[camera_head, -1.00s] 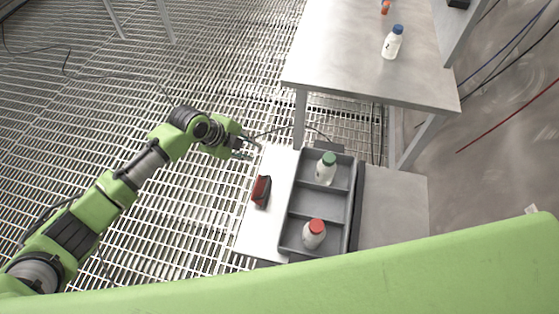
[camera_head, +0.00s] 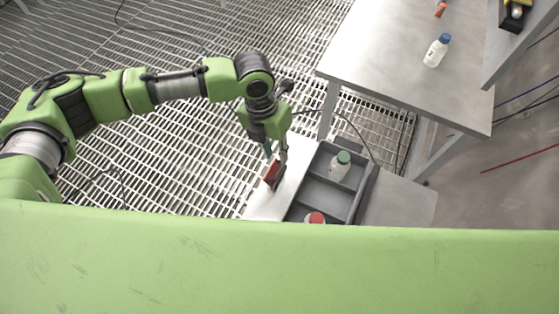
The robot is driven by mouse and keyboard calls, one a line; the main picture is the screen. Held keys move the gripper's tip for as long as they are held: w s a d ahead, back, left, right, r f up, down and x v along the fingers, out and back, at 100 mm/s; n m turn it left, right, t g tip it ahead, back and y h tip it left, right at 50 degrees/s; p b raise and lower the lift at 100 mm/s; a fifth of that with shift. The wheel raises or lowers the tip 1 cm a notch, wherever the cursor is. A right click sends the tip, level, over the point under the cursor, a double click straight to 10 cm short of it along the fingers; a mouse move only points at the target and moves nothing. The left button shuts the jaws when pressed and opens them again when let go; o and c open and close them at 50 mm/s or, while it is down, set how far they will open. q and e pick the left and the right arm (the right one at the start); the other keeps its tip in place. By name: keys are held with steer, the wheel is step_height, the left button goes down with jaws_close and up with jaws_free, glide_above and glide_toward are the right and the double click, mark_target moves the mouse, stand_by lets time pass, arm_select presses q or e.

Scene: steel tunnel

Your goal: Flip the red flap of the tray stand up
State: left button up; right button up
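The red flap (camera_head: 271,172) shows at the left side of the tray stand, over the pale stand top (camera_head: 272,204). The grey tray (camera_head: 322,190) with compartments sits to its right. My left gripper (camera_head: 276,160) points down at the flap, its fingers right at the flap's upper end. Whether they touch it, and how far apart they are, is too small to tell. My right gripper is not in view.
A green-capped bottle (camera_head: 340,165) stands in the tray; a red-capped one (camera_head: 315,217) is partly hidden behind my green body. A steel table (camera_head: 390,60) at the upper right carries a blue-capped bottle (camera_head: 437,50) and an orange item (camera_head: 440,9).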

mark_target(280, 170)
arm_select(q)
steer(key=f, duration=0.4)
steer(key=d+f+p, duration=0.1)
steer(key=f, duration=0.1)
steer(key=shift+s+f, duration=0.25)
jaws_close()
